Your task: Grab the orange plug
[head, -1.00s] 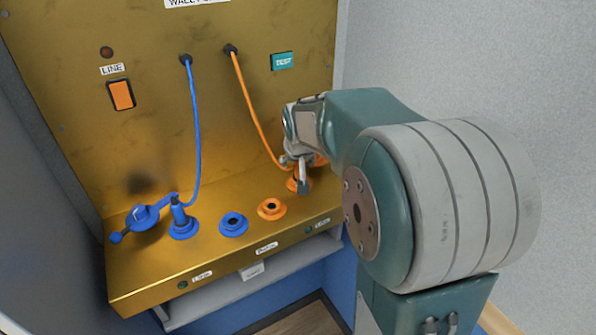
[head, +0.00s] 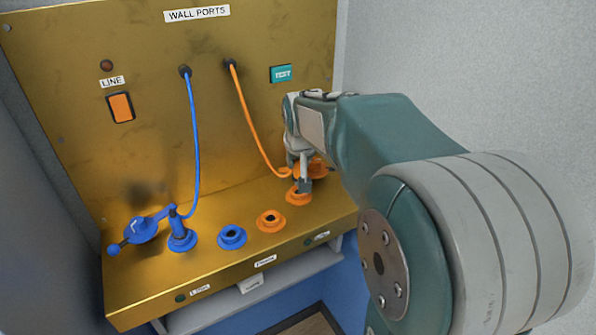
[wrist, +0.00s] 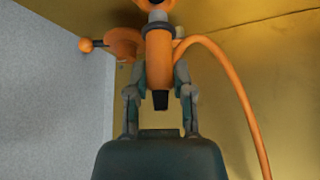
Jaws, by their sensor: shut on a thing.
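In the wrist view, the orange plug (wrist: 159,55) stands between the two fingers of my gripper (wrist: 160,85), which is shut on it. Its dark end points toward my palm. A short grey part shows at its other end, by an orange ring (wrist: 155,4) at the top edge. The orange cord (wrist: 225,75) curves from it to the right. In the head view, my gripper (head: 303,183) is at the right-hand orange port (head: 298,196) and mostly hides the plug. I cannot tell how deep the plug sits in the port.
An orange lever piece (head: 318,168) is close behind my gripper. Another orange port (head: 270,221) and a blue port (head: 232,236) stand empty to the left. A blue plug (head: 176,222) stands in a blue port, beside a blue lever (head: 141,229). The brass back panel (head: 150,130) rises behind.

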